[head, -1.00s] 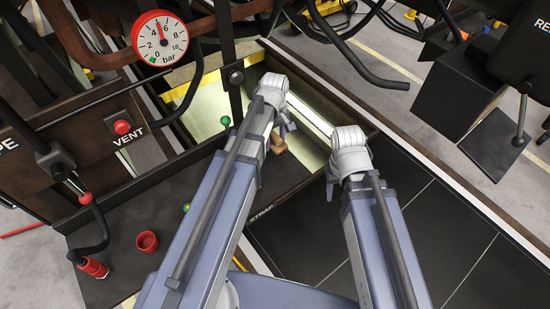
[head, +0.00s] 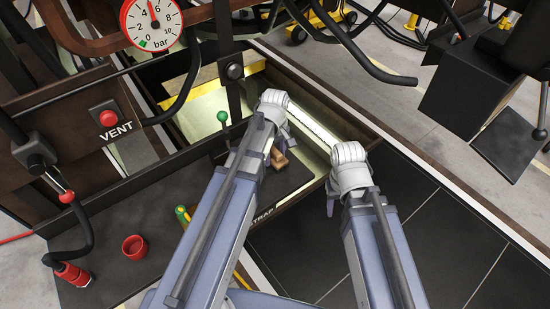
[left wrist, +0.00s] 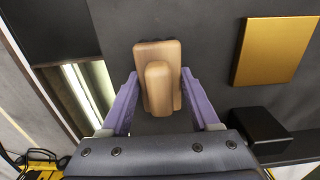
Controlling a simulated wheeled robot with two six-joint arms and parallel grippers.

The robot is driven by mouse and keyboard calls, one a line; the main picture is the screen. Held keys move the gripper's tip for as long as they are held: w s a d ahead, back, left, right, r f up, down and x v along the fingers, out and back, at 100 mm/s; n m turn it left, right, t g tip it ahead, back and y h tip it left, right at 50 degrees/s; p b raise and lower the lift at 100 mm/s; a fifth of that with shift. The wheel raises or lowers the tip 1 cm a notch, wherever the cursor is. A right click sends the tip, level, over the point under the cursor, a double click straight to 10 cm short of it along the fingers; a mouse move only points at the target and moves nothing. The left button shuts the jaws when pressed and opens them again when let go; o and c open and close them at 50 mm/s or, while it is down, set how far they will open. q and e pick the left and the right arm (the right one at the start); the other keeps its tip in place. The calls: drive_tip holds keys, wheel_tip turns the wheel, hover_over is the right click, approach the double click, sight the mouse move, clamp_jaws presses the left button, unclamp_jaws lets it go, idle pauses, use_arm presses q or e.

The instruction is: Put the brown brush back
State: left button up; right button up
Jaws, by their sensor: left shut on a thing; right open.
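The brown wooden brush (left wrist: 160,78) is between the two purple fingers of my left gripper (left wrist: 158,98) in the left wrist view. The fingers close on its sides. A dark surface lies behind it; I cannot tell whether the brush touches it. In the head view the brush (head: 278,158) shows partly behind my left arm, and the left gripper (head: 284,138) is mostly hidden by its wrist. My right gripper (head: 331,196) is open and empty, to the right of the left one, over the dark tiled floor edge.
A green-knobbed lever (head: 222,117) stands close to my left arm. A pressure gauge (head: 152,22) hangs above. The left wrist view shows a gold plate (left wrist: 275,50) and black block (left wrist: 258,129).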

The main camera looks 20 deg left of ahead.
sight(275, 151)
use_arm(q)
drive_tip(key=o, duration=1.3)
wheel_tip(275, 151, up, 12)
drive_tip(key=p, duration=1.2)
drive_tip(key=shift+r, duration=0.1)
drive_tip(key=s+d+m, duration=0.3)
drive_tip(key=s+m, duration=0.1)
drive_tip(key=s+d+m, duration=0.4)
drive_tip(key=s+m, duration=0.1)
drive_tip(key=s+d+m+y, duration=0.1)
drive_tip(key=s+d+m, duration=0.2)
drive_tip(key=s+m, duration=0.2)
drive_tip(key=shift+s+d, duration=0.2)
